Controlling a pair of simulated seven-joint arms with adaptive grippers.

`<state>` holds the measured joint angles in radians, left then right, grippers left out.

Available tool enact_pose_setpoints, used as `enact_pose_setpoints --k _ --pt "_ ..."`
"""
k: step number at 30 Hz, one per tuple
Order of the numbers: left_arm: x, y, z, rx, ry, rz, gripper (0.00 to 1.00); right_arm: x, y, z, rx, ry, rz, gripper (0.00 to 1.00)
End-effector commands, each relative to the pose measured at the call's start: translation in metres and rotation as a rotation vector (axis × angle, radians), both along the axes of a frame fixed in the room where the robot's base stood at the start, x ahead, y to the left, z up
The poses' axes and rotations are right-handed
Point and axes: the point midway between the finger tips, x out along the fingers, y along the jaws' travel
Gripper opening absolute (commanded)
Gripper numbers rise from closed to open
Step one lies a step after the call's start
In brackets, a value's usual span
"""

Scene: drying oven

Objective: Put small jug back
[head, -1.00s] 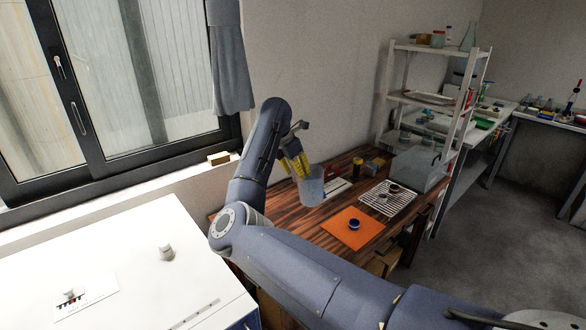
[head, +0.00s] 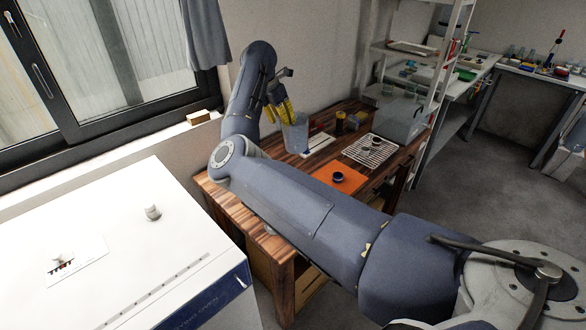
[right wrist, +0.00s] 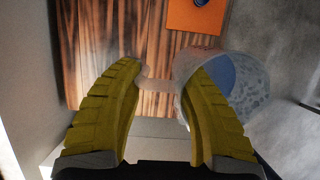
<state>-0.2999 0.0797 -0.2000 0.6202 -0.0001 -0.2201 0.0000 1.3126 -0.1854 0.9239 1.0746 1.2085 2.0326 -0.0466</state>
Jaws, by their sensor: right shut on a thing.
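The small jug (head: 296,136) is a translucent, bluish cup near the wall end of the wooden table (head: 235,205). My right gripper (head: 283,112), with yellow fingers, is shut on it. In the right wrist view the jug (right wrist: 250,85) is beside the right-hand finger, and its handle (right wrist: 156,88) passes between the two fingers (right wrist: 163,80). The jug looks upright in the head view. Whether its base touches the table cannot be told. My left gripper is not in view.
An orange mat (head: 352,184) with a small dark round item (head: 338,176) lies on the table. A white oven top (head: 110,245) is at the front left. The window wall is close behind my arm.

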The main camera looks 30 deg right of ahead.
Motion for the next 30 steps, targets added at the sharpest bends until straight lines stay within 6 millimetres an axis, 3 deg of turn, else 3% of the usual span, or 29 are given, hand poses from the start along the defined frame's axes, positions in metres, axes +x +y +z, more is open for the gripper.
enact_pose_setpoints --k 8,20,30 --pt "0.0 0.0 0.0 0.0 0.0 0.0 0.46 -0.006 0.022 -0.027 0.05 0.013 0.183 0.0" --pt "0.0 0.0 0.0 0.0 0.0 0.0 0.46 -0.011 0.012 -0.043 0.083 0.035 0.383 0.0" --pt "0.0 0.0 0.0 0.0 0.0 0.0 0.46 -0.012 0.011 -0.107 0.092 0.043 0.392 0.0"
